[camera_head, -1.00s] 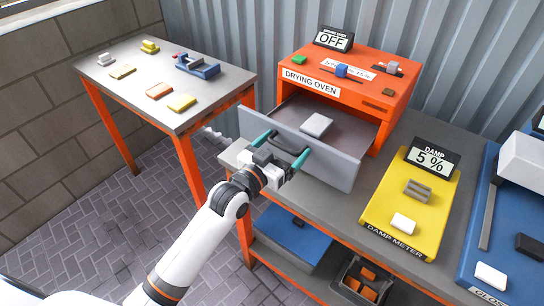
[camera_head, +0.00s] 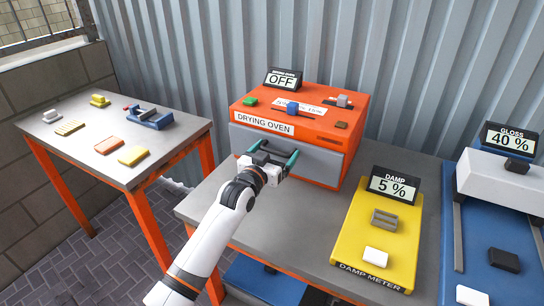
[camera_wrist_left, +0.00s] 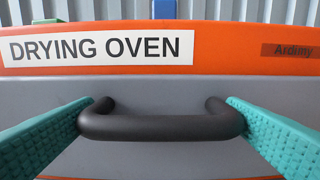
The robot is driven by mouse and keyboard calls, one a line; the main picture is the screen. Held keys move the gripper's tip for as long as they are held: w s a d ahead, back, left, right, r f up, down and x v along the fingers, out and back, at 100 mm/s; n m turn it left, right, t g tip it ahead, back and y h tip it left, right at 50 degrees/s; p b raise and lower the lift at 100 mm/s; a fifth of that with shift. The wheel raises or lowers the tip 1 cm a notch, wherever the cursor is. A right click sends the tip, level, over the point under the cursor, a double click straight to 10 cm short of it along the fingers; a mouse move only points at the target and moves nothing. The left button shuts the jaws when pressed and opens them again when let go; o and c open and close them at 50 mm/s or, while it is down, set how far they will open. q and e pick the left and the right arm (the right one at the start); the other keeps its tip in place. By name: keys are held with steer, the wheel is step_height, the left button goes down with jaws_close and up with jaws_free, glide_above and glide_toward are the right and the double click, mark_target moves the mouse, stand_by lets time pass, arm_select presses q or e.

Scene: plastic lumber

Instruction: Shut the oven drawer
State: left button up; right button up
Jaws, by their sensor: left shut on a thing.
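The orange drying oven (camera_head: 352,118) stands on the bench with its display reading OFF. Its grey drawer front (camera_head: 322,162) sits in the oven's front opening and looks flush with the body, with no tray interior showing. My left gripper (camera_head: 279,150) is at the drawer front. In the left wrist view its teal fingers are shut on the two ends of the dark bar handle (camera_wrist_left: 160,127). The grey drawer front (camera_wrist_left: 160,94) is right behind the handle, below the DRYING OVEN label. In the head view the gripper mostly hides the handle. My right gripper is not in view.
A yellow damp meter (camera_head: 350,235) stands right of the oven, with a blue gloss meter (camera_head: 420,285) beyond it. A side table (camera_head: 60,130) at left holds small samples and a blue vise (camera_head: 152,118). Bare bench (camera_head: 215,195) lies before the oven.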

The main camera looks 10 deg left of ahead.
arm_select(q)
steer(key=shift+d+r, duration=0.1)
steer(key=shift+r, duration=0.1)
steer(key=o, duration=1)
steer(key=shift+o, duration=0.2)
steer(key=shift+w+d+f, duration=0.1)
steer(key=shift+w+d, duration=0.05)
steer(key=shift+f, duration=0.1)
steer(key=shift+s+a, duration=0.2)
steer(key=shift+s, duration=0.15)
steer(key=v, duration=1.1)
steer(key=shift+s, duration=0.2)
